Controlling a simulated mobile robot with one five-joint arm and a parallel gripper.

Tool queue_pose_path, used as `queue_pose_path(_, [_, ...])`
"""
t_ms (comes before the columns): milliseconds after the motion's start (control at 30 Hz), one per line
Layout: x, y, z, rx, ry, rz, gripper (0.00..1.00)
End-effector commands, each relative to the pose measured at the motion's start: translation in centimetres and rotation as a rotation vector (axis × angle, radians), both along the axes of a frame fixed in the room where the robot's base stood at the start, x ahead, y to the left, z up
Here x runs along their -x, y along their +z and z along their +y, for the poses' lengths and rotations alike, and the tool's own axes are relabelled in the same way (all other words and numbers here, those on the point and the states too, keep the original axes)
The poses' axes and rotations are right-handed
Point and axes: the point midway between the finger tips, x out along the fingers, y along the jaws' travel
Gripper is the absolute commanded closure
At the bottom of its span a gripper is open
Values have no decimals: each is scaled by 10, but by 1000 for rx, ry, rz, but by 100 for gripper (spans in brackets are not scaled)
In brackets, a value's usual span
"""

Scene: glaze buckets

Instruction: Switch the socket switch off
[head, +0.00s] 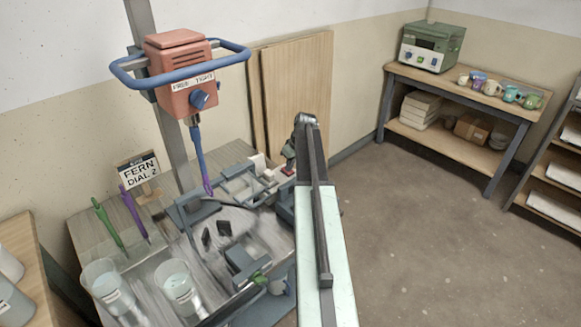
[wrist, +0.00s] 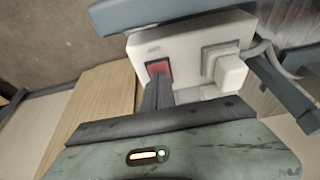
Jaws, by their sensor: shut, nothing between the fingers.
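The white socket box (wrist: 188,45) fills the upper middle of the wrist view. Its red switch (wrist: 159,68) is on the left part of the face, and a white plug (wrist: 230,72) sits in the right part. My gripper (wrist: 158,82) is shut and empty, its dark fingertips at the lower edge of the red switch and covering part of it. I cannot tell whether they touch it or which way the switch is tipped. In the head view my arm hides much of the socket area; a small red patch (head: 288,170) shows beside the arm.
A mixer stand with an orange motor head (head: 181,80) and blue handle rises left of my arm. The cluttered bench holds clear buckets (head: 180,290) and a sign (head: 138,172). Wooden boards (head: 300,85) lean on the wall behind. The floor at right is clear.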

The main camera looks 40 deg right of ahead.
Motion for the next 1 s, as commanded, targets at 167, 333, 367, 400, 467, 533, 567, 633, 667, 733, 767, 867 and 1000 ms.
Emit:
queue_pose_path(167, [-10, 3, 2, 0, 3, 0, 100])
queue_pose_path(333, [-10, 3, 2, 0, 3, 0, 100])
queue_pose_path(367, [-10, 3, 3, 0, 3, 0, 100])
queue_pose_path(400, [-10, 3, 3, 0, 3, 0, 100])
queue_pose_path(467, [-10, 3, 3, 0, 4, 0, 100])
queue_pose_path(533, [-10, 5, 3, 0, 4, 0, 100])
queue_pose_path(567, [-10, 7, 3, 0, 4, 0, 100])
queue_pose_path(633, [-10, 13, 3, -1, 4, 0, 100])
queue_pose_path(667, [-10, 17, 4, 0, 5, 0, 100])
queue_pose_path(733, [-9, 28, 5, 0, 6, 0, 100])
queue_pose_path(767, [-9, 34, 5, 0, 7, 0, 100])
queue_pose_path(867, [-7, 55, 6, 0, 7, 0, 100])
queue_pose_path(1000, [15, 85, 5, 0, 3, 0, 100])
